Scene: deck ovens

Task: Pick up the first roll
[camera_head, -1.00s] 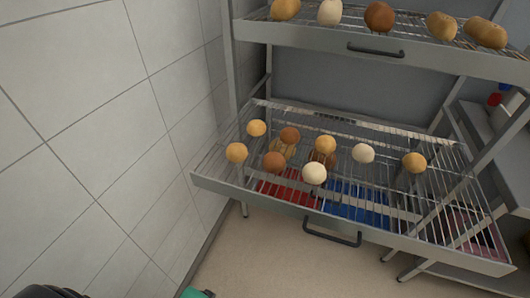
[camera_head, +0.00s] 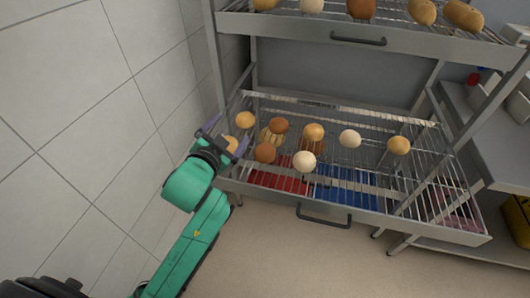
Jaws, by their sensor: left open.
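Several round rolls lie on the pulled-out lower wire rack (camera_head: 345,215). A tan roll (camera_head: 230,144) at the rack's left front lies between the fingers of my left gripper (camera_head: 224,137) or just beyond them; contact cannot be told. The left gripper is open, its green arm reaching up from below. Another tan roll (camera_head: 245,119) lies just behind. Brown rolls (camera_head: 265,152) and (camera_head: 279,125), a white roll (camera_head: 304,161), a golden roll (camera_head: 313,132), a pale roll (camera_head: 350,138) and a tan roll (camera_head: 398,145) lie to the right. My right gripper is not in view.
An upper rack (camera_head: 300,22) with a handle (camera_head: 358,39) holds more rolls above. The lower rack has a front handle (camera_head: 324,217). A tiled wall (camera_head: 90,110) stands close on the left. Red (camera_head: 278,182) and blue (camera_head: 345,194) items show below the rack.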

